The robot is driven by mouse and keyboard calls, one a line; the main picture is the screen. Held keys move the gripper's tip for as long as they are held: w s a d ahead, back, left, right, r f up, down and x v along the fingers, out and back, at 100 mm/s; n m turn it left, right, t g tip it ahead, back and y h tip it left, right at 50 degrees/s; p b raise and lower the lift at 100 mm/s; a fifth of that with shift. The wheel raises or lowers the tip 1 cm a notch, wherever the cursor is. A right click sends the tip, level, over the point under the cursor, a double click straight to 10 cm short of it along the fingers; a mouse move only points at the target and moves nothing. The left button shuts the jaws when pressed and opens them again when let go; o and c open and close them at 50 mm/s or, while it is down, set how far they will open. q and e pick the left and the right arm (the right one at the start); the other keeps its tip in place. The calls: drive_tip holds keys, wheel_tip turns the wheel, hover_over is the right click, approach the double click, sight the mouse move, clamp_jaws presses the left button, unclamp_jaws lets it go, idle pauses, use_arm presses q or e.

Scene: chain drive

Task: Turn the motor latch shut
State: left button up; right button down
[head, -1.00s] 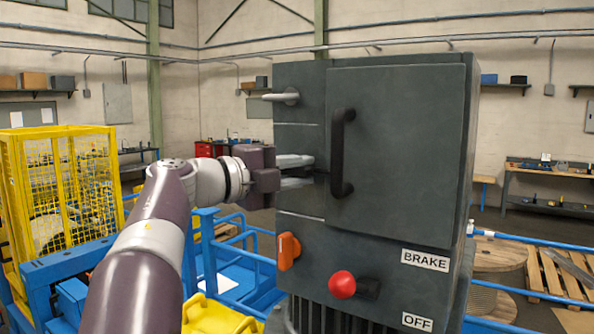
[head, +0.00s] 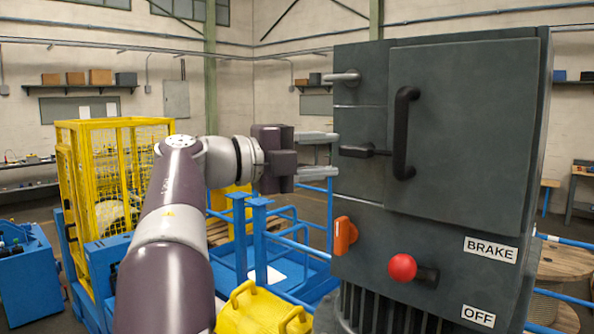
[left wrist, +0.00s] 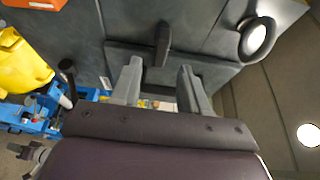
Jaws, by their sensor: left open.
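The dark grey motor cabinet (head: 455,205) stands at the right in the head view. A dark lever (head: 356,151), which looks like the latch, lies about horizontal on its front, its thin end pointing right towards the door handle. It also shows in the left wrist view (left wrist: 162,42), beyond and between my fingers. My left gripper (head: 330,155) is open and empty, level with the lever, its fingertips near the cabinet's left edge. In the left wrist view my left gripper (left wrist: 155,82) shows both fingers apart, clear of the lever. My right gripper is not in view.
The cabinet also bears a black door handle (head: 403,133), a pale grey bar (head: 343,77) above the lever, an orange handle (head: 345,236) and a red knob (head: 402,267) below. A yellow mesh cage (head: 128,170) and blue railings stand at the left.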

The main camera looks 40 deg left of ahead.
use_arm(q)
drive_tip(key=b+v, duration=0.1)
drive_tip(key=v, duration=0.4)
drive_tip(key=shift+s+a, duration=0.15)
drive_tip(key=shift+s, duration=0.15)
